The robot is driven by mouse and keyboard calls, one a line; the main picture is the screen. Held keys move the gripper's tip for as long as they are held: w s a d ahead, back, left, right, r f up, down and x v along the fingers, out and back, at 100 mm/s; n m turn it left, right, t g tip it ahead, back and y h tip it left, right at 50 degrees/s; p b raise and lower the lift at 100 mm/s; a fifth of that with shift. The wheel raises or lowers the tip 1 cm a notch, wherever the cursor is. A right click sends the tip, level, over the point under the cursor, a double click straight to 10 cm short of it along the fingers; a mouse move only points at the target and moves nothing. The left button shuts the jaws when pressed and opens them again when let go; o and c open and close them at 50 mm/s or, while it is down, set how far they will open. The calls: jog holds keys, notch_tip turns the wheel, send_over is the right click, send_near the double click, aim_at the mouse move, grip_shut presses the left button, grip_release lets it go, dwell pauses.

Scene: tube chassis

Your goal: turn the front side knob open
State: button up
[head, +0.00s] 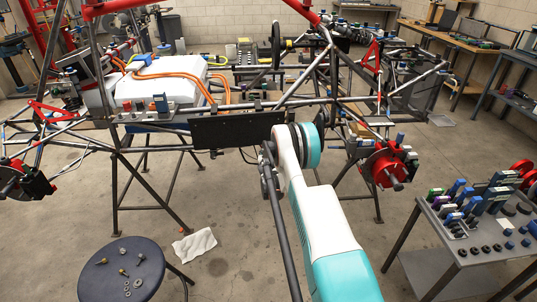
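The tube chassis (297,102) stands on dark legs across the middle of the head view. A black flat panel (237,130) is fixed to its near side. I cannot make out which part is the front side knob; it may be hidden or too small to tell. My white and teal arm reaches up from the bottom, and its far joint is just right of the black panel. My gripper cannot be made out; the arm covers part of the chassis there.
A round dark stool (122,262) with small hardware stands at the lower left, near a white cloth (194,245) on the floor. A tool table (452,262) stands at the right. Red wheel hubs (388,168) stick out from the chassis. Open floor lies between stool and tool table.

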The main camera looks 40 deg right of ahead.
dwell(0.3)
jog(key=v, duration=1.2)
jog(key=shift+r, duration=0.1)
